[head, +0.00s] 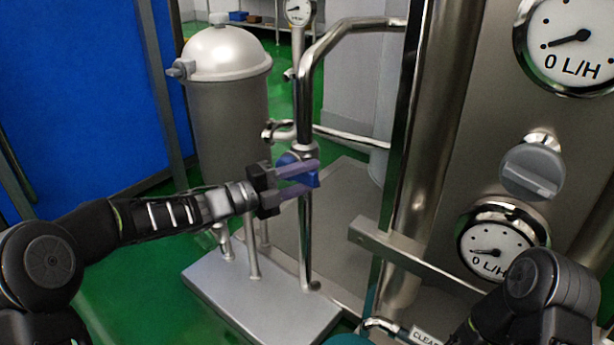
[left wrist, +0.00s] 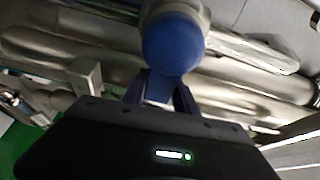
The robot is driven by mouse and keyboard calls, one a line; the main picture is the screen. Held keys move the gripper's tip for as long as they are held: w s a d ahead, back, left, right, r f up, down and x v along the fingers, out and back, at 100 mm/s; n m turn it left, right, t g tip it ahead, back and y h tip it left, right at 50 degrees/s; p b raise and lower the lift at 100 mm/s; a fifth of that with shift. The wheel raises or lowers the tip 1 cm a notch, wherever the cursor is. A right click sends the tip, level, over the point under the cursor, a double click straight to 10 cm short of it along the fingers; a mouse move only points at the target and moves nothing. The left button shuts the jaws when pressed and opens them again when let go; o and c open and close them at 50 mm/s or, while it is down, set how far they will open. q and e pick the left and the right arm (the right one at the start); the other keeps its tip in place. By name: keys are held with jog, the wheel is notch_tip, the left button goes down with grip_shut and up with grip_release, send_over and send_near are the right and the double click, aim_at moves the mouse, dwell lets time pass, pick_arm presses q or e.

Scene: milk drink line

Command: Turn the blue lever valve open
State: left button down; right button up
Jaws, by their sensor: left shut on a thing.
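The blue lever valve (head: 288,159) is on a vertical steel pipe in the middle of the head view. My left gripper (head: 301,178) is at the valve, its purple fingers shut on the blue lever, one finger along the upper side and one along the lower. In the left wrist view the blue lever (left wrist: 172,44) shows as a rounded blue end, with its narrower part between the fingers (left wrist: 160,92). The fingers hide part of the lever. My right arm shows at the lower right of the head view, but its gripper is out of sight.
A steel tank with a domed lid (head: 225,55) stands behind my left gripper. A steel panel with gauges (head: 500,245) and a grey knob (head: 533,170) is at the right. A metal bracket (head: 400,250) juts out between. A grey base plate (head: 260,300) lies below on the green floor.

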pick_arm(q)
jog(key=r+n+p, duration=0.1)
jog(key=n, duration=0.1)
jog(key=shift+a+r+n+h, duration=0.1)
jog(key=shift+n+h, duration=0.2)
jog(key=shift+w+a+r+n+t+h, duration=0.15)
jog(key=shift+r+n+t, duration=0.3)
jog(key=shift+n, duration=0.55)
jog(key=shift+w+a+r+n+t+h, duration=0.15)
jog(key=shift+r+n+t, duration=0.3)
jog(key=shift+n, duration=0.55)
jog(key=shift+f, duration=0.1)
jog(key=c, duration=1)
grip_release()
jog(key=shift+o, duration=0.2)
jog(key=shift+a+p, duration=0.1)
jog(key=shift+p, duration=0.2)
jog(key=p+v, duration=0.2)
jog(key=v, duration=0.5)
jog(key=shift+s+a, duration=0.25)
